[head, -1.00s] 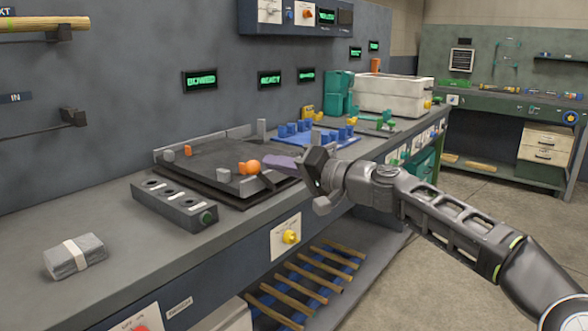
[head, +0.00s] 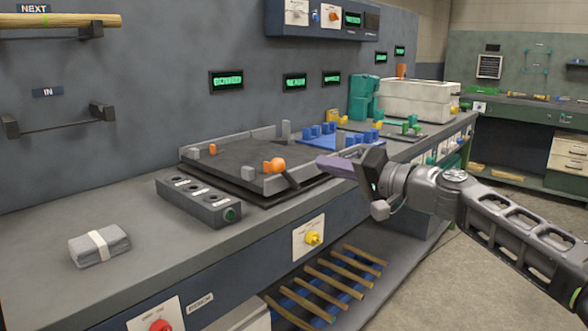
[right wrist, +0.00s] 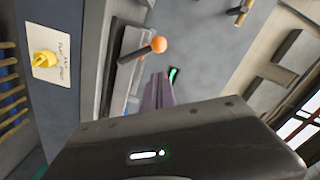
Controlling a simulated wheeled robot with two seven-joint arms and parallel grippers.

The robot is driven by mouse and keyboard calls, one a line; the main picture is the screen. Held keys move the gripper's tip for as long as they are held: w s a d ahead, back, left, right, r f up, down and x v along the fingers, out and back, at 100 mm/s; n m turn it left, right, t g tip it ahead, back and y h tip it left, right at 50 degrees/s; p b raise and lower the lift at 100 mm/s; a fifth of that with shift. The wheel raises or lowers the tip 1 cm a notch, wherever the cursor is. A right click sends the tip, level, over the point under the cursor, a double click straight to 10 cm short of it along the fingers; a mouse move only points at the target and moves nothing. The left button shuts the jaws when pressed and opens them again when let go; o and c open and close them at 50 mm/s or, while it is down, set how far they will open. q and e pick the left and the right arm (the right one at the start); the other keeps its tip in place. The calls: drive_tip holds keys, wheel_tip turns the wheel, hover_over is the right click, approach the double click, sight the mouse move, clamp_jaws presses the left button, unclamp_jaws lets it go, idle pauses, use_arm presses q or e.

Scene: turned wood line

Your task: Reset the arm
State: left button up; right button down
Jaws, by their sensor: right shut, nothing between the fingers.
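My right gripper (head: 336,164) comes in from the right in the head view. Its purple fingers are together with nothing between them, just right of the dark tray fixture and above the bench's front part. In the right wrist view the shut fingers (right wrist: 158,90) point toward the bench, near an orange ball knob (right wrist: 158,45) on a dark lever. The same orange knob (head: 275,166) shows at the front of the dark fixture (head: 225,160) in the head view, apart from the fingers. My left gripper is not in either view.
A dark block with several holes (head: 200,203) and a banded grey cloth (head: 99,246) lie on the bench. Blue pegs on a blue mat (head: 318,145) and a white bin (head: 420,100) stand farther back. Wooden sticks (head: 330,285) lie on a rack below. The floor at right is clear.

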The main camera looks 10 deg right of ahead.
drive_tip(key=w+d+f+m+g+h, duration=0.1)
drive_tip(key=d+f+m+h, duration=0.15)
drive_tip(key=f, duration=1.25)
drive_tip(key=w+d+f+m+g+h, duration=0.1)
drive_tip(key=d+f+m+h, duration=0.2)
drive_tip(key=f, duration=1.2)
drive_tip(key=s+a+f+n+g+h, duration=0.15)
drive_tip(key=s+f, duration=0.25)
drive_tip(key=f, duration=0.4)
drive_tip(key=s+a+f+g+y, duration=0.1)
drive_tip(key=s+a+f, duration=0.25)
drive_tip(key=f, duration=0.35)
drive_tip(key=s+a+f+n+g+h, duration=0.15)
drive_tip(key=s+f, duration=0.25)
drive_tip(key=f, duration=0.4)
drive_tip(key=s+a+f+n+g, duration=0.1)
drive_tip(key=s+a+f+g, duration=0.15)
drive_tip(key=s+f, duration=0.45)
drive_tip(key=s+a+f+n+g, duration=0.2)
drive_tip(key=s+a+f, duration=0.15)
drive_tip(key=s, duration=0.85)
drive_tip(key=s+a+f+n+g, duration=0.1)
drive_tip(key=s+a+f+g, duration=0.1)
drive_tip(key=s+f, duration=0.55)
wheel_tip(320, 180, up, 28)
drive_tip(key=s+a+p, duration=0.1)
drive_tip(key=s+p, duration=0.1)
drive_tip(key=p, duration=2.4)
drive_tip(key=shift+f, duration=0.15)
